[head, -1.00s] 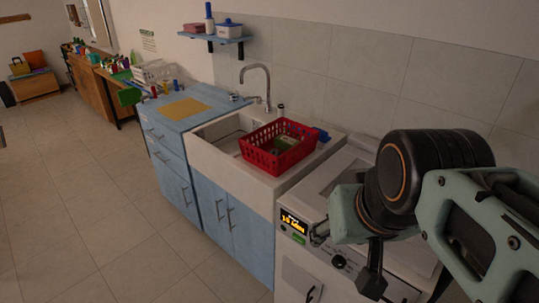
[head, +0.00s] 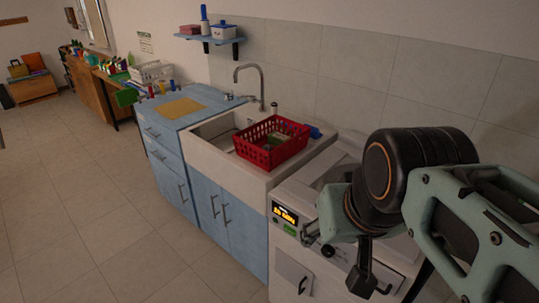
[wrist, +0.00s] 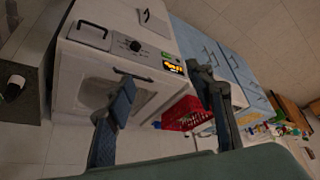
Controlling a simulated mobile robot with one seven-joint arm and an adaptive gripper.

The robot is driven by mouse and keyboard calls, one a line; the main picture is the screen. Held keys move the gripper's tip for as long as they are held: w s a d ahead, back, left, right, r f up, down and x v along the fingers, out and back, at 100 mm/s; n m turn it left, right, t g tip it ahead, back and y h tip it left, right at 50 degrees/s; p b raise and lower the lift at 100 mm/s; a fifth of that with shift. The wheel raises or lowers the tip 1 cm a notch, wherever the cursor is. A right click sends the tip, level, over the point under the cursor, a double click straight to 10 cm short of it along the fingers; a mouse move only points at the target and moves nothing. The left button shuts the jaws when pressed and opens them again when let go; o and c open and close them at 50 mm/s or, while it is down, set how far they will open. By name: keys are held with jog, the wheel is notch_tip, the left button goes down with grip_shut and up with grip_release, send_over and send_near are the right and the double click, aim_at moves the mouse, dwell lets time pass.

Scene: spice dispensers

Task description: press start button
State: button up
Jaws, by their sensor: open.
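A white appliance (head: 292,255) stands at the right end of the counter row, with a lit orange display (head: 285,214) on its front panel. A small green button (head: 290,230) sits just below the display; I take it to be the start button. In the wrist view the appliance appears turned, with the display (wrist: 173,67) and the green button (wrist: 165,55) beside it. My gripper (wrist: 163,78) is open and empty, its two fingers spread on either side of the display in that view. In the head view it is in front of the panel, close to the button; contact cannot be told.
A white sink (head: 205,150) with a red basket (head: 270,158) on it adjoins the appliance on the left. A black knob (head: 327,251) and a door handle (head: 303,285) are on the appliance front. The tiled floor (head: 90,230) at left is clear.

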jog(key=shift+w+a+f, duration=0.1)
jog(key=shift+w, duration=0.2)
jog(key=shift+c, duration=0.9)
grip_shut()
dwell(0.3)
